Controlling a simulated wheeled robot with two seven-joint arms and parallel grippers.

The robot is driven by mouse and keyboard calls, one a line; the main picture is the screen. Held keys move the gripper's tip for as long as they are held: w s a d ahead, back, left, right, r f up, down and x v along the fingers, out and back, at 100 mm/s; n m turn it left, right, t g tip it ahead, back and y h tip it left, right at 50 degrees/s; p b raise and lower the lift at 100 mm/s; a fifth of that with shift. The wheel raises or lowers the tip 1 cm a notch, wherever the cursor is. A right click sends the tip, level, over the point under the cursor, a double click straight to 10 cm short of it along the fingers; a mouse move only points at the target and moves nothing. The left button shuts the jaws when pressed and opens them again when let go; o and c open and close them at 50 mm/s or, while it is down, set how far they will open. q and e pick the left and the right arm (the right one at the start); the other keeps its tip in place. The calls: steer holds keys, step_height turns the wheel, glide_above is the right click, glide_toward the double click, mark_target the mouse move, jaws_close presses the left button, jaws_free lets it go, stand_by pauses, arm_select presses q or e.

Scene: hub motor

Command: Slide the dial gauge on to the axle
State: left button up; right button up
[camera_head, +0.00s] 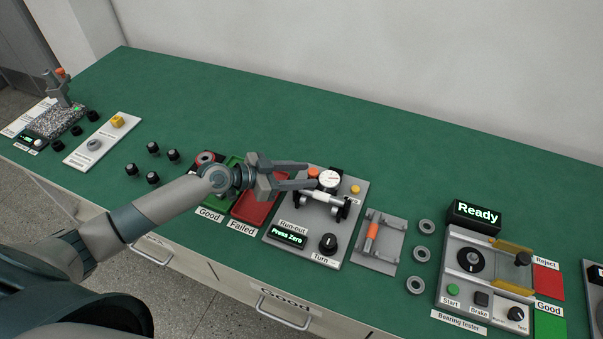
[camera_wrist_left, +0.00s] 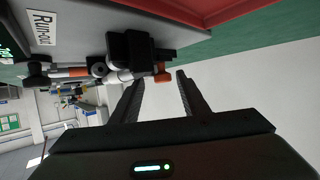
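The dial gauge (camera_head: 328,179), with a round white face, stands on the grey run-out fixture (camera_head: 307,240). A silvery axle (camera_head: 325,197) lies across dark supports just in front of the dial. My left gripper (camera_head: 310,175) is open, its two fingers reaching from the left towards the dial. An orange knob (camera_head: 313,172) shows at the fingertips. In the left wrist view the open fingers (camera_wrist_left: 160,80) point at a black block (camera_wrist_left: 130,50) with an orange end (camera_wrist_left: 162,75) near the gap. Contact cannot be told. My right gripper is not in view.
Red (camera_head: 254,206) and green trays lie left of the fixture under my left arm. A grey holder (camera_head: 378,243) with an orange-handled part and several bearing rings (camera_head: 427,226) lie to the right, before the bearing tester (camera_head: 487,275). The back of the green table is clear.

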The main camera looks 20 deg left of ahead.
arm_select(q)
steer(key=shift+s+a+r+b, duration=0.1)
steer(key=shift+s+a+b, duration=0.2)
steer(key=shift+a, duration=0.15)
steer(key=b+v, duration=0.7)
steer(key=v, duration=0.9)
steer(key=shift+s, duration=0.15)
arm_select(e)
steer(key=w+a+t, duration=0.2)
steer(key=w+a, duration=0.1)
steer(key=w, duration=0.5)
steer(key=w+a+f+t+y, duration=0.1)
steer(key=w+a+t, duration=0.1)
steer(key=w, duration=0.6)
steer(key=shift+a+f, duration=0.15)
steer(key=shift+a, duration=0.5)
arm_select(q)
steer(key=shift+r, duration=0.1)
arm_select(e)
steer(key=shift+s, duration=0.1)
